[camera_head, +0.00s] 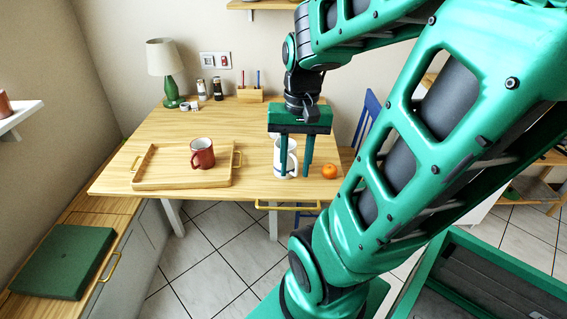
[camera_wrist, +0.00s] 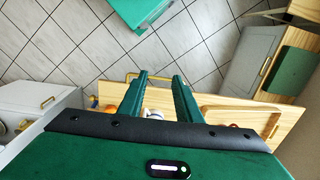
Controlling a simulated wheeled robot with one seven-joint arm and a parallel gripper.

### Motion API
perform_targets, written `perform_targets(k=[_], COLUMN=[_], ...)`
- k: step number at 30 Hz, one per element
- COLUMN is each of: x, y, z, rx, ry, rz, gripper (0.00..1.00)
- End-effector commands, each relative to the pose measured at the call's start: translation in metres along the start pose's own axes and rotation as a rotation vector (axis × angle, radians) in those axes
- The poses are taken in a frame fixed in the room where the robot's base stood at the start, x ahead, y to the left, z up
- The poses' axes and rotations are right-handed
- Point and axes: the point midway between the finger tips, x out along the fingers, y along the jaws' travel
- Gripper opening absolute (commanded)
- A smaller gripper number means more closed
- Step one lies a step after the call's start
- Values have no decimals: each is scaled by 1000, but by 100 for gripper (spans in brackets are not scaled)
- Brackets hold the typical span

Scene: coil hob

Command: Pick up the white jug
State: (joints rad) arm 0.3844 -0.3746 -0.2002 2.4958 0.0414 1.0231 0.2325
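The white jug (camera_head: 293,162) stands upright at the front right of the wooden table, its handle to the right. My gripper (camera_head: 296,176) points down at it, with its fingers open and apart. In the head view one finger passes in front of the jug and the other is just right of it. In the wrist view a little of the jug (camera_wrist: 153,112) shows between the fingers of my gripper (camera_wrist: 159,77); my gripper's body hides the rest. I cannot tell whether either finger touches the jug.
An orange (camera_head: 329,171) lies close to the right of my gripper. A wooden tray (camera_head: 150,181) holding a red mug (camera_head: 203,155) is to the left. A lamp (camera_head: 167,70), jars and a pen holder (camera_head: 250,95) stand at the back. The table's middle is clear.

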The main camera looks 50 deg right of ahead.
Motion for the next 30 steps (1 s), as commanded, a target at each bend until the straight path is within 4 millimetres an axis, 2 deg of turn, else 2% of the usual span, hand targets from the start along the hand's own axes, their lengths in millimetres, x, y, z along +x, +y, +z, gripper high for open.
perform_targets(k=[1,8,15,21,24,30], x=[2,15,36,49,52,71], y=[1,8,38,61,67,63], z=[-14,-79,-142,-171,-178,-180], rx=[93,521,950,1186,1243,1270], ry=[-12,-68,-157,-224,-243,-256], rz=[-9,-90,-195,-262,-280,-287], gripper=[31,31,31,31,31,31])
